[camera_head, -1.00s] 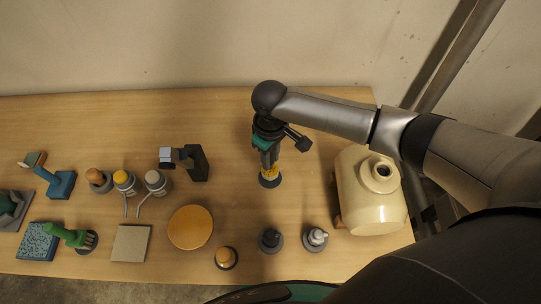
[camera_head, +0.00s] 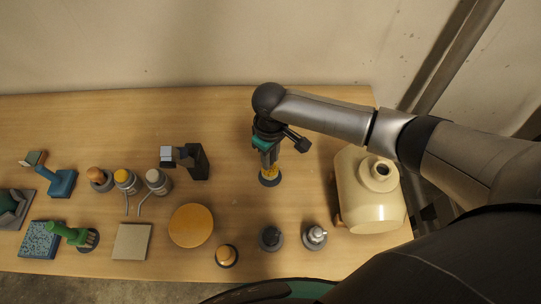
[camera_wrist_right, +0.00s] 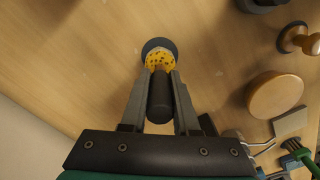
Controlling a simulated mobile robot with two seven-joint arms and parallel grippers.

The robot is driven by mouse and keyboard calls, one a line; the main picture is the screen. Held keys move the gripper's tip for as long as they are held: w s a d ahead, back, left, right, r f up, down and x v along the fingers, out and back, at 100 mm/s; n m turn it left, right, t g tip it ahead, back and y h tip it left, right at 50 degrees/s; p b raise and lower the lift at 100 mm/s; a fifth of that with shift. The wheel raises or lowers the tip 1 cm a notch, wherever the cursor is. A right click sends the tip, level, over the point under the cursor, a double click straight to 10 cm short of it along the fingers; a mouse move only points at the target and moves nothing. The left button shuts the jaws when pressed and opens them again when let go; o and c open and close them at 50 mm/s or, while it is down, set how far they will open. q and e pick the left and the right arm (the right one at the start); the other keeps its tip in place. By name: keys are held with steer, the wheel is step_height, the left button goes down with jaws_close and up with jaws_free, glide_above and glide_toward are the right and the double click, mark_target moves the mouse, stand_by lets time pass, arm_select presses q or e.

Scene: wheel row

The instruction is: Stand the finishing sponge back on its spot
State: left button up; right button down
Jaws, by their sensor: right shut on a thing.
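The finishing sponge is yellow and speckled, with a dark handle; its yellow part shows in the head view (camera_head: 270,171) and in the right wrist view (camera_wrist_right: 160,60). My right gripper (camera_head: 268,160) is shut on its dark handle, with one finger on each side in the right wrist view (camera_wrist_right: 160,80). The sponge appears upright over a dark round spot (camera_head: 271,182), whose rim also shows in the wrist view (camera_wrist_right: 157,43). I cannot tell whether the sponge touches the spot. My left gripper is not in view.
A large cream jug (camera_head: 368,205) lies to the right on the wooden table (camera_head: 120,120). Two dark round bases with small knobs (camera_head: 271,238) (camera_head: 315,237) and an orange knob (camera_head: 227,256) stand in front. An orange disc (camera_head: 191,226) and several tools lie left. Behind the sponge is clear.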

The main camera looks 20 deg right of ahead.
steer(key=shift+f+b, duration=0.3)
steer(key=shift+f, duration=0.35)
steer(key=c, duration=0.6)
jaws_free()
steer(key=shift+r, duration=0.1)
step_height(320, 180, up, 8)
steer(key=p, duration=0.9)
stand_by(0.7)
